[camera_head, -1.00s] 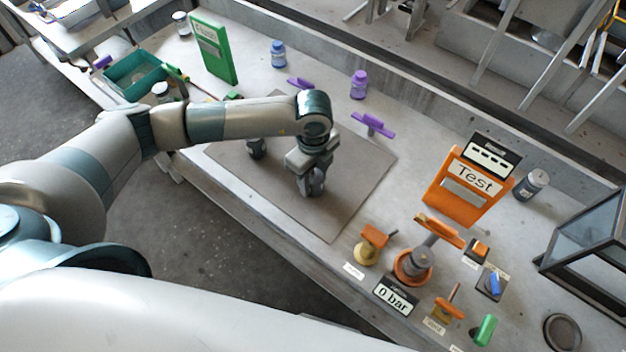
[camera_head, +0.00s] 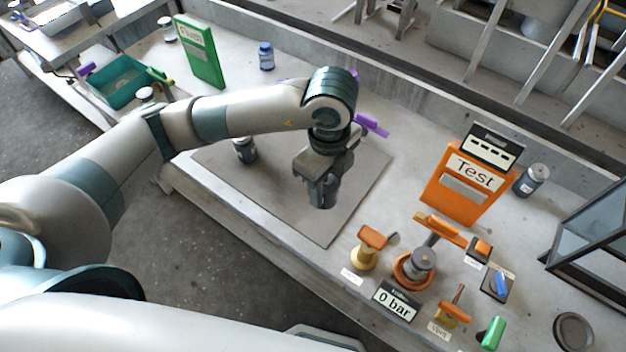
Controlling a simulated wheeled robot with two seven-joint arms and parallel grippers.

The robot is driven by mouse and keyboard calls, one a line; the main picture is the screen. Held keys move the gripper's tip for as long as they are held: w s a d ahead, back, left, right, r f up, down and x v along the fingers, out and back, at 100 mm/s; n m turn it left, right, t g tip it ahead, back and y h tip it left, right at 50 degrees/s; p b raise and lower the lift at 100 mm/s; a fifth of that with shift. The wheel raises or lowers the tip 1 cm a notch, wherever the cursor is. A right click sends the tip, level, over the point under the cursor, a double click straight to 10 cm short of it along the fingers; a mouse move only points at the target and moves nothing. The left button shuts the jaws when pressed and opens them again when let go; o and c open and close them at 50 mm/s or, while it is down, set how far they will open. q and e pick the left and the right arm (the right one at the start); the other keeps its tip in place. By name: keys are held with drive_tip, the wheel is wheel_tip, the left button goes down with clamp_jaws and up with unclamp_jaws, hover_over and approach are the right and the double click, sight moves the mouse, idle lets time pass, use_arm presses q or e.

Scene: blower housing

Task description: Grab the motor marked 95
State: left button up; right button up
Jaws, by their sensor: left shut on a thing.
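My left gripper (camera_head: 322,182) points down over the grey mat (camera_head: 300,222) in the middle of the bench. It is shut on a dark grey cylindrical motor (camera_head: 323,197), which seems to be held above the mat. The gripper and wrist hide most of this motor, and no number can be read on it. A second dark motor (camera_head: 244,150) stands upright on the left part of the mat, partly behind my forearm. Its marking cannot be read either. My right gripper is out of view.
An orange "Test" board (camera_head: 463,190) stands to the right, with a grey canister (camera_head: 531,180) beside it. Orange-handled valves and a "0 bar" display (camera_head: 397,300) are at the front right. A green board (camera_head: 200,52) and green tray (camera_head: 118,82) are at the left. The mat's front is clear.

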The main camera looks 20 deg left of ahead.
use_arm(q)
drive_tip(key=shift+s+d+r, duration=1.1)
drive_tip(key=shift+s+d, duration=0.1)
drive_tip(key=shift+d, duration=0.05)
drive_tip(key=shift+a+f, duration=0.1)
